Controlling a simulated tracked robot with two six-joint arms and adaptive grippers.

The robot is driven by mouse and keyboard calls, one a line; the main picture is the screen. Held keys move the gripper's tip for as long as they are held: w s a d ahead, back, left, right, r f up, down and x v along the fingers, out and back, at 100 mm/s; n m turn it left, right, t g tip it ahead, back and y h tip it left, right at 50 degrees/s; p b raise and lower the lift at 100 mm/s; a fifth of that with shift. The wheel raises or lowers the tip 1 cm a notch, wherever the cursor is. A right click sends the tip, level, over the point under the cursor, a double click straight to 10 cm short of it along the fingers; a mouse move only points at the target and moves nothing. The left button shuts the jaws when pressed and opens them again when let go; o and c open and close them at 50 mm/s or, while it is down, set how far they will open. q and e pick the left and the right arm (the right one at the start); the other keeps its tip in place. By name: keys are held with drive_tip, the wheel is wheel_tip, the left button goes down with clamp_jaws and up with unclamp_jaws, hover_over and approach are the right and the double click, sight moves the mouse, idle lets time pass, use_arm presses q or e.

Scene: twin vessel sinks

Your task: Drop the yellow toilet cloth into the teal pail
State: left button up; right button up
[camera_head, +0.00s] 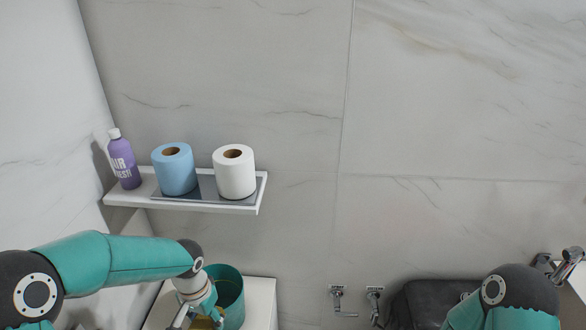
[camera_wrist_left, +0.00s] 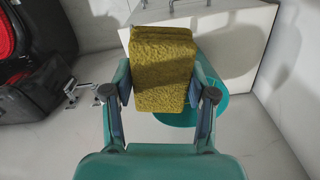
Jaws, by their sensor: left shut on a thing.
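The yellow cloth (camera_wrist_left: 163,65) is a folded, fuzzy block between the two fingers of my left gripper (camera_wrist_left: 162,92), which is shut on it. The teal pail (camera_head: 232,290) stands at the lower left of the head view, just right of and behind my left gripper (camera_head: 202,316). In the left wrist view, the pail (camera_wrist_left: 222,108) shows beyond the cloth, which hides much of it. In the head view only a little of the cloth shows by the gripper. My right arm is at the lower right; its gripper is out of view.
A white wall shelf (camera_head: 230,206) holds a purple bottle (camera_head: 124,163), a blue roll (camera_head: 175,172) and a white roll (camera_head: 234,175) above the pail. A white cabinet (camera_head: 262,300) stands beside the pail. A black bag (camera_head: 425,302) and wall valves (camera_head: 338,298) are to the right.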

use_arm(q)
drive_tip(key=n, duration=0.3)
drive_tip(key=shift+w, duration=0.3)
